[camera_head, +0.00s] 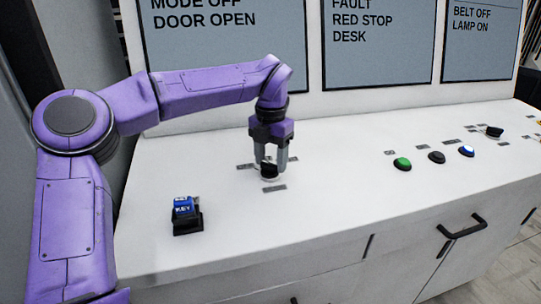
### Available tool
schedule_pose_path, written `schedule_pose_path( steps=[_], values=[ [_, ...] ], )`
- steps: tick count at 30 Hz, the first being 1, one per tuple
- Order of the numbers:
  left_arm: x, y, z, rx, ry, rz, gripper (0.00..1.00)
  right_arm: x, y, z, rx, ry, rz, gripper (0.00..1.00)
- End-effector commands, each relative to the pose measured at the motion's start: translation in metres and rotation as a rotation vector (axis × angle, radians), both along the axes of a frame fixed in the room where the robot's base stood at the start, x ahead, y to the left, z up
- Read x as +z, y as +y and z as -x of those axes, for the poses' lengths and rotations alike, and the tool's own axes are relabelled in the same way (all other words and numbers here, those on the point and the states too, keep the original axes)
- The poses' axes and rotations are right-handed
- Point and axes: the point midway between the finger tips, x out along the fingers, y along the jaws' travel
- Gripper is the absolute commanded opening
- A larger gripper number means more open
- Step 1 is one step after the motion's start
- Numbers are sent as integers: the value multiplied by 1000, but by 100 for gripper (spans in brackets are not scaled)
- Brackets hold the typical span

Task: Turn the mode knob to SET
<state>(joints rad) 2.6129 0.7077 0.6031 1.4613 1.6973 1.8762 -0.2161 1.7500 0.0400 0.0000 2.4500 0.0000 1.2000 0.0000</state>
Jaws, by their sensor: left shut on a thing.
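The mode knob (269,174) is a small dark knob on the white sloping desk, with several small grey label plates around it. The lettering on these plates is too small to read, so I cannot tell which position the knob points to. My left gripper (271,166) comes down on the knob from above, with its two grey fingers shut on it. The fingers hide part of the knob. A display panel (220,45) behind reads "MODE OFF" and "DOOR OPEN". My right gripper is not in view.
A blue key block (184,206) in a black holder stands on the desk at the left. Green (402,164), dark (436,157) and blue (467,151) buttons sit to the right, with another dark knob (494,132) beyond. A black drawer handle (462,227) juts from the front.

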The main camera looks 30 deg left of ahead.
Motion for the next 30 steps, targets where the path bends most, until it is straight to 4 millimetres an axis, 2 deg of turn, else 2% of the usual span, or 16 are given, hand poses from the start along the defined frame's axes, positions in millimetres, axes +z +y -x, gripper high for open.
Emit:
schedule_pose_path(
  steps=[18,30],
  values=[
    [5,-3,0,-478,0,-1,25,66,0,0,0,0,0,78],
    [2,-4,1,-684,-2,-2,25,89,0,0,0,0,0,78]
  ],
)
